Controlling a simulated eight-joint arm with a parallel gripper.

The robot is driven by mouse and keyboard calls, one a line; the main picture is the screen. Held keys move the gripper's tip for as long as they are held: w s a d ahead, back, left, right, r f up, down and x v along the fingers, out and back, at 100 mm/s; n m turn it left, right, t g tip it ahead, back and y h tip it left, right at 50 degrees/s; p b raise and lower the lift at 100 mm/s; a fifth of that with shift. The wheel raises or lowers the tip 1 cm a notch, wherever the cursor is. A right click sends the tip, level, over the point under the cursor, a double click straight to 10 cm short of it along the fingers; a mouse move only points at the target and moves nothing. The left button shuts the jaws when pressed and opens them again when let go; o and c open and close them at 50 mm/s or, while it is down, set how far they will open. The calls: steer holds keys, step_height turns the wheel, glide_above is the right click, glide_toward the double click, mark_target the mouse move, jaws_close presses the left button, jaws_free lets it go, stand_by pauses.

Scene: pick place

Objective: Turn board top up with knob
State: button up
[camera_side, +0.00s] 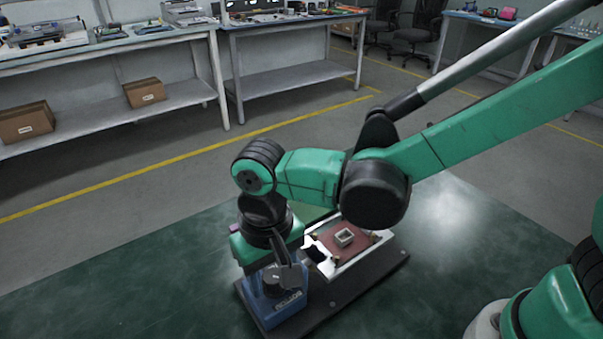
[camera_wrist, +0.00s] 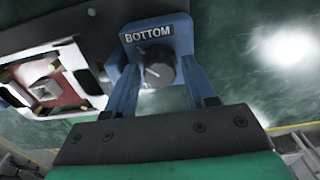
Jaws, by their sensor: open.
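A dark round knob (camera_wrist: 160,68) with a light pointer line sits on a blue block labelled "BOTTOM" (camera_wrist: 150,38) in the wrist view. In the side view the blue block (camera_side: 275,300) stands at the near left end of a dark base plate. The board (camera_wrist: 45,80), reddish with a pale square part, lies in a white frame beside the block; it also shows in the side view (camera_side: 361,242). My gripper (camera_wrist: 163,83) is open, with its blue fingers on either side of the knob. I cannot tell whether they touch it. In the side view my wrist partly covers the block.
The dark base plate (camera_side: 335,304) rests on a green table (camera_side: 130,285) with free room around it. My arm crosses above the board from the right. Workbenches (camera_side: 290,22) and cardboard boxes (camera_side: 145,92) stand well behind.

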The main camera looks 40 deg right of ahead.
jaws_close()
steer(key=shift+n, duration=0.4)
steer(key=n, duration=0.3)
steer(key=shift+n, duration=0.4)
steer(key=n, duration=0.4)
steer(key=shift+n, duration=0.3)
steer(key=n, duration=0.4)
steer(key=shift+n, duration=2.2)
